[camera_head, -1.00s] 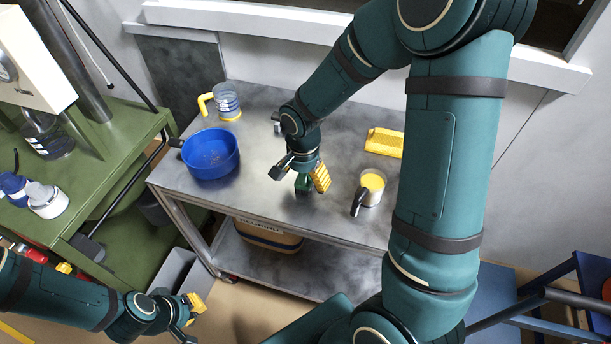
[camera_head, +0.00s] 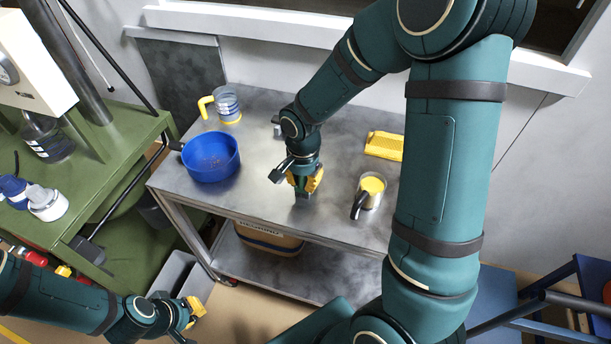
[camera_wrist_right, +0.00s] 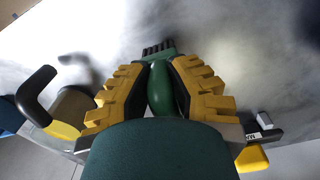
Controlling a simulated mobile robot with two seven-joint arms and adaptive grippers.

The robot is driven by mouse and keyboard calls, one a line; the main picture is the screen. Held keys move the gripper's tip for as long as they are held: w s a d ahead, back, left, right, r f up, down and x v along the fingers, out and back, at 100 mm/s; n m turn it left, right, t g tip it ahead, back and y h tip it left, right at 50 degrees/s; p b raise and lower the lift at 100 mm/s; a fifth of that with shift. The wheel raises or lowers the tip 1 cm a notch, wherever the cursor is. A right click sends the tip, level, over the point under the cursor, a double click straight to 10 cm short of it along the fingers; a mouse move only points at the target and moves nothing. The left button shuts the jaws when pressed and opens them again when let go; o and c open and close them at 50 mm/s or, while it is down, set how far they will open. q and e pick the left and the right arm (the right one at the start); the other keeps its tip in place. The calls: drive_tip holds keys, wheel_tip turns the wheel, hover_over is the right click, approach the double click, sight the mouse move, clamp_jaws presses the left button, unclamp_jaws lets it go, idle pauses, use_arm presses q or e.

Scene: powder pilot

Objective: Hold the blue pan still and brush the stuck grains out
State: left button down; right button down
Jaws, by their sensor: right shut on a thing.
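The blue pan (camera_head: 211,171) stands upright on the left of the metal table in the head view. A few small dark specks show on its inside floor. My right gripper (camera_head: 305,182) is at the middle of the table, to the right of the pan and apart from it. In the right wrist view its yellow fingers (camera_wrist_right: 160,90) are shut on the green handle of a brush (camera_wrist_right: 161,52). The brush's dark ribbed end points away from the gripper. My left gripper (camera_head: 190,315) is low at the lower left, away from the pan; its fingers show only partly.
A clear jug with a yellow handle (camera_head: 227,103) stands behind the pan. A green bench (camera_head: 100,185) stands to the left. The metal tabletop (camera_head: 255,170) is clear between pan and gripper.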

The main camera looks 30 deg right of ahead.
use_arm(q)
drive_tip(key=shift+r, duration=0.1)
use_arm(e)
drive_tip(key=shift+r, duration=0.15)
